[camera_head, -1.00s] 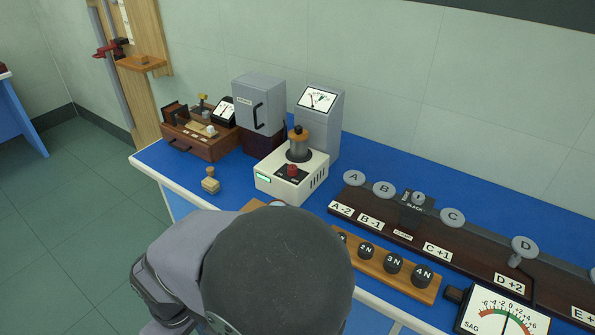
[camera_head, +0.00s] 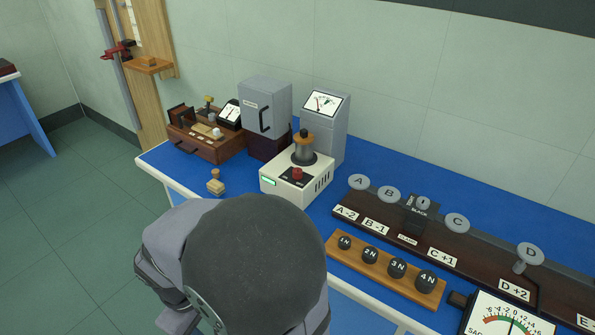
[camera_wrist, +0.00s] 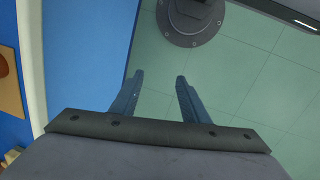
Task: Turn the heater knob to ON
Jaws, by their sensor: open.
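A red knob (camera_head: 297,173) sits on top of a cream box (camera_head: 284,190) with a green display on its front, at the middle of the blue bench. I take it for the heater knob; I cannot read its ON mark or setting.
A grey cabinet (camera_head: 265,108) and a metered tower (camera_head: 326,130) stand behind the box. A wooden weight rack (camera_head: 383,274) and a long dark lettered board (camera_head: 456,262) lie to the right. Blue bench shows between them.

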